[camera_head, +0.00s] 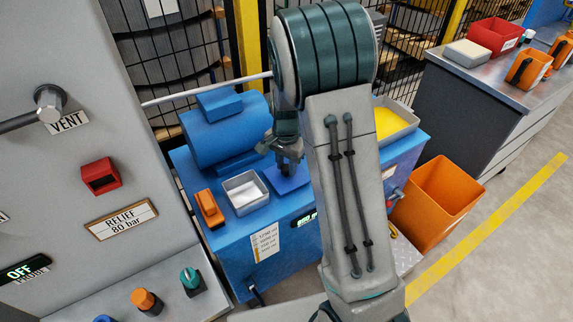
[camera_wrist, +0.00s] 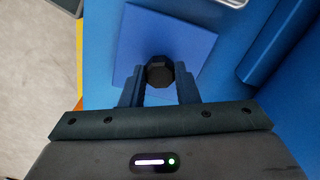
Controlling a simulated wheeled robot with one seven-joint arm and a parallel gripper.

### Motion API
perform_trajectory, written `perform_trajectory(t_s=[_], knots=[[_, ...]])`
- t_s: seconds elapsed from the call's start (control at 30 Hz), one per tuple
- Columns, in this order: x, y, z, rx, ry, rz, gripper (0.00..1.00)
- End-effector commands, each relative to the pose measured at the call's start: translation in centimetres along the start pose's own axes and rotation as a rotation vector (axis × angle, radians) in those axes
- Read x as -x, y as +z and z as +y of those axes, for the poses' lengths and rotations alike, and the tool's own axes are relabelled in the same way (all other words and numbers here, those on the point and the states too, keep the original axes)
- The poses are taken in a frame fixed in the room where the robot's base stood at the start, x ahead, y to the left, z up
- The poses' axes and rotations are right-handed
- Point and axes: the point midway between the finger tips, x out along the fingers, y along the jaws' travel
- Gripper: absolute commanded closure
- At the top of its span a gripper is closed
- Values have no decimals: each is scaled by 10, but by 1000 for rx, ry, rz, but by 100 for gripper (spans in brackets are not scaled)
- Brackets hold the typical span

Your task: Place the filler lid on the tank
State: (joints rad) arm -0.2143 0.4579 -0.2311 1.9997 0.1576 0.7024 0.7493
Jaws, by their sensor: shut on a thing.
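The blue tank (camera_head: 232,243) stands in the middle of the head view, with a blue motor (camera_head: 228,130) on top. My gripper (camera_head: 289,166) is over the tank top, right of the motor. In the wrist view my gripper (camera_wrist: 160,88) is shut on the black knob (camera_wrist: 160,70) of the filler lid, a flat square blue plate (camera_wrist: 140,40). The lid (camera_head: 289,182) also shows under my gripper in the head view. It is close to the tank top, but I cannot tell whether it touches. Any opening under it is hidden.
A metal tray (camera_head: 245,192) and an orange device (camera_head: 209,208) sit left of the lid. A tray with yellow contents (camera_head: 395,122) is at the tank's back right. An orange bin (camera_head: 437,188) stands right. A grey control panel (camera_head: 60,110) is close on the left.

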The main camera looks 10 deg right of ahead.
Motion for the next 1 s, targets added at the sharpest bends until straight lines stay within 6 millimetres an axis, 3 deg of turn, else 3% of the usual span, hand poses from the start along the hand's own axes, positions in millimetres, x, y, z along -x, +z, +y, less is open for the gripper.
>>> perform_trajectory(t_s=[0.37, 0.4, 0.47, 0.77, 0.87, 1.0], knots=[[-6, 0, 0, 0, -2, 1, 100], [-4, 0, 0, 0, -2, 1, 61], [-4, 0, 0, 0, -2, 1, 50], [-2, 0, 0, 0, -2, 1, 50], [7, -1, -1, 0, -4, 3, 50], [33, -1, -1, 0, -7, 4, 50]])
